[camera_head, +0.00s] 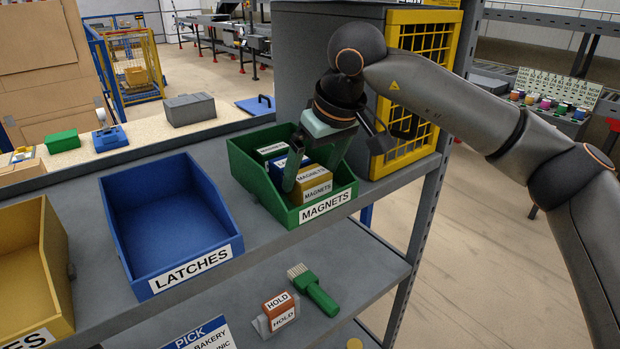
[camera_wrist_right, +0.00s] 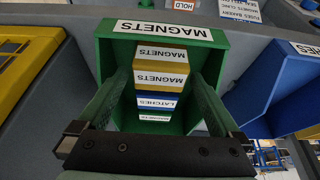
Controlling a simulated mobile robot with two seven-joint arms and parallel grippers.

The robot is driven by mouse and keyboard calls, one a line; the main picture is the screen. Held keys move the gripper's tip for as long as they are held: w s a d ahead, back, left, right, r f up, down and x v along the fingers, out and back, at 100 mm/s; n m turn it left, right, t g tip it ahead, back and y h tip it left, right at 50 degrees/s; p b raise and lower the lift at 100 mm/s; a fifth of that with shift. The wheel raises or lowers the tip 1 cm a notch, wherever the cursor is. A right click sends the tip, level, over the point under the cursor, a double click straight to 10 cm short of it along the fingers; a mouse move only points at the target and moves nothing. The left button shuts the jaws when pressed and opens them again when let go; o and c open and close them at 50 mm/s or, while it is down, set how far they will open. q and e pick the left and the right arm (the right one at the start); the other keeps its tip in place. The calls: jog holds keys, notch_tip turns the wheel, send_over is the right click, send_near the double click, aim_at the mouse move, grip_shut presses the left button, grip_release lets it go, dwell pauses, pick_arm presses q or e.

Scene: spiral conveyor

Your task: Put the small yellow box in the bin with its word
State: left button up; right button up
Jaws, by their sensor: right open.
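The small yellow box (camera_head: 313,185) lies inside the green bin (camera_head: 279,211) labelled MAGNETS, near its front. It carries MAGNETS labels on its top and front faces, and it also shows in the right wrist view (camera_wrist_right: 152,66). My right gripper (camera_head: 310,174) is open, with its fingers reaching down into the bin. In the right wrist view my right gripper (camera_wrist_right: 160,98) has a finger on either side of the row of boxes, apart from the yellow box. My left gripper is not in view.
A blue box (camera_wrist_right: 157,96) labelled LATCHES and another MAGNETS box (camera_head: 272,149) sit behind the yellow one. The blue LATCHES bin (camera_head: 165,220) stands empty to the left, then a yellow bin (camera_head: 30,270). A grey case with yellow grille (camera_head: 420,60) stands close to the right.

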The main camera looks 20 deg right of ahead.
jog(key=v, duration=0.9)
jog(key=shift+r, duration=0.25)
